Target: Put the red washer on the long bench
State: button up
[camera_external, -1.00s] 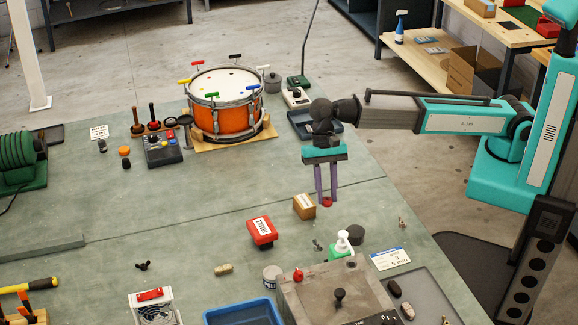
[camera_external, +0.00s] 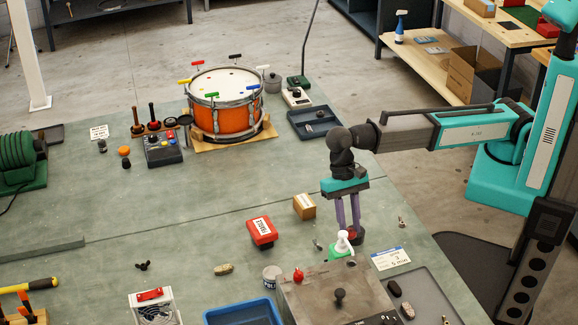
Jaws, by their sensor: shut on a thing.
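My gripper (camera_external: 347,229) points down over the right part of the grey-green bench (camera_external: 150,215). It is shut on the small red washer (camera_external: 352,234), which shows at the fingertips. The washer is low over or touching a dark round piece (camera_external: 357,240) on the bench; I cannot tell whether there is a gap. The fingers hide part of both. A white-and-green pump bottle (camera_external: 342,247) stands close in front of my gripper.
A cardboard box (camera_external: 304,206) and a red labelled box (camera_external: 262,232) stand to the left. A white-and-blue card (camera_external: 391,258) lies to the right. The orange drum (camera_external: 226,105) stands at the back. The bench's left middle is mostly clear.

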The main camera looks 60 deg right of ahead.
jog(key=p, duration=0.4)
send_over(299, 265)
jog(key=shift+f, duration=0.7)
jog(key=shift+f, duration=0.15)
jog(key=shift+f+p, duration=0.4)
jog(key=shift+f, duration=1.25)
jog(key=shift+f, duration=0.15)
jog(key=o, duration=1.1)
